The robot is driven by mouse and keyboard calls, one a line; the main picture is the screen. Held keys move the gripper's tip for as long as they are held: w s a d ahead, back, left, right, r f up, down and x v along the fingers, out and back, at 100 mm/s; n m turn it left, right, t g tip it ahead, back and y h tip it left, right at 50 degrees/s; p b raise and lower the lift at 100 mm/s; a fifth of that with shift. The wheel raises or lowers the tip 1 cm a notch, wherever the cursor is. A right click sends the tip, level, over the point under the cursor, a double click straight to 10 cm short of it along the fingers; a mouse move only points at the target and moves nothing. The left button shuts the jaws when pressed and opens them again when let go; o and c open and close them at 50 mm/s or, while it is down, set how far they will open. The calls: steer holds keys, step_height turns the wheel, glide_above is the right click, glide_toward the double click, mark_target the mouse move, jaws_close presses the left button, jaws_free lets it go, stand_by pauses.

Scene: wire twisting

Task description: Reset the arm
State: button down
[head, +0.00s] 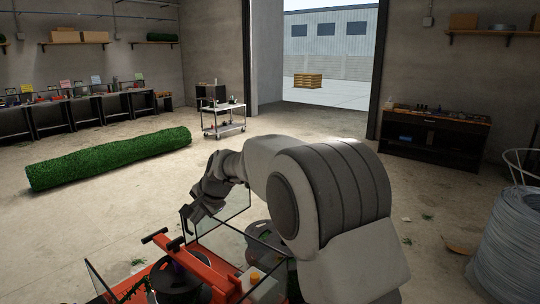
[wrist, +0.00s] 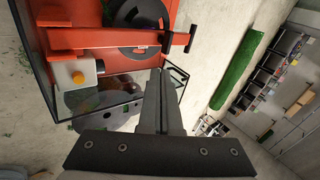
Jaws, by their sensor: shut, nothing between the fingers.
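My gripper (wrist: 162,98) is shut and empty in the wrist view, its fingers together in front of the red machine. In the head view my arm reaches out over the machine, and the gripper (head: 190,214) is small and partly hidden there, near the glass guard. The red machine (head: 205,262) has a T-shaped handle, a dark round disc (head: 178,280) and a yellow button on a white box (head: 254,277). It also fills the upper left of the wrist view (wrist: 85,40).
Clear guard panels (head: 222,214) with dark frames stand around the machine. A green turf roll (head: 110,158) lies on the floor. A white cart (head: 223,118), a workbench (head: 435,136) and a wire coil (head: 508,245) stand farther off. The mid floor is open.

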steer(key=s+d+r+n+h, duration=0.1)
steer(key=s+d+r+n, duration=0.1)
steer(key=s+d+r, duration=0.6)
steer(key=s+d+r+n+h, duration=0.1)
steer(key=s+d+r, duration=0.1)
steer(key=s+d, duration=0.75)
steer(key=s+d+f+n+h, duration=0.1)
steer(key=s+d+f, duration=0.1)
steer(key=s+d, duration=0.6)
steer(key=s+d+f+n+h, duration=0.2)
steer(key=s+d, duration=0.5)
steer(key=s, duration=0.3)
steer(key=shift+d+f+n+t, duration=0.3)
steer(key=shift+d+f, duration=0.05)
